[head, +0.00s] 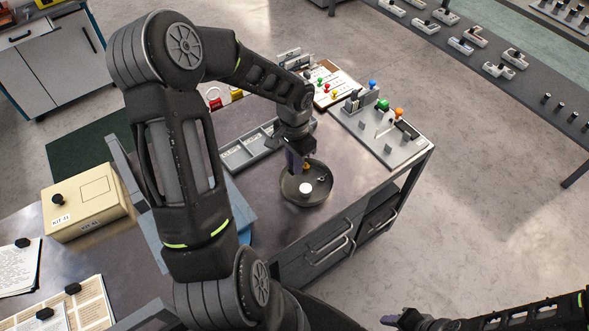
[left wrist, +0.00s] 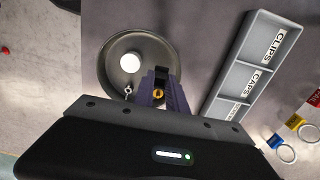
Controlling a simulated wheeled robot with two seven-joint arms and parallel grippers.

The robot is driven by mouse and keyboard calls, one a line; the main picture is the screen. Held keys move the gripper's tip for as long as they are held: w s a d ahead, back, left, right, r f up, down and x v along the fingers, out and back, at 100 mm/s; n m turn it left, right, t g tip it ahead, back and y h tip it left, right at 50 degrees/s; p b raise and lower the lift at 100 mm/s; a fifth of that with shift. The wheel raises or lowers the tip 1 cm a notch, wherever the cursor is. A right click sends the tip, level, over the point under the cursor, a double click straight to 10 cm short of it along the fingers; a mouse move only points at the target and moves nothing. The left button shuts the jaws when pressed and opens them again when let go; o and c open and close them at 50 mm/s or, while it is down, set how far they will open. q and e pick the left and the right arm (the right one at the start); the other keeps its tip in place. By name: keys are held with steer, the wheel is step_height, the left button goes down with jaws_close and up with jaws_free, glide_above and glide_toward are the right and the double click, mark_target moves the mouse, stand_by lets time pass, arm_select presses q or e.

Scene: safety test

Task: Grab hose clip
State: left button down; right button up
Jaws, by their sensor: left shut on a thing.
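My left gripper (head: 298,164) reaches down over a round dark dish (head: 318,198) on the table. In the left wrist view its purple fingers (left wrist: 161,92) are shut on a small brass-and-black piece (left wrist: 158,94); I cannot tell for sure if this is the hose clip. The dish also shows there (left wrist: 112,57). A white round cap (left wrist: 130,62) and a small silver piece (left wrist: 128,90) lie in the dish, apart from the fingers. My right gripper (head: 398,319) is at the bottom right, away from the table; its opening is unclear.
A grey divided tray (head: 248,146) lies beside the dish; its labels read CLIPS and CAPS in the wrist view (left wrist: 243,67). A grey fixture board (head: 390,148) with coloured knobs stands at the right table end. A beige box (head: 88,212) is at left.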

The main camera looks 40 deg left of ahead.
arm_select(q)
step_height(320, 180, up, 6)
stand_by(0.7)
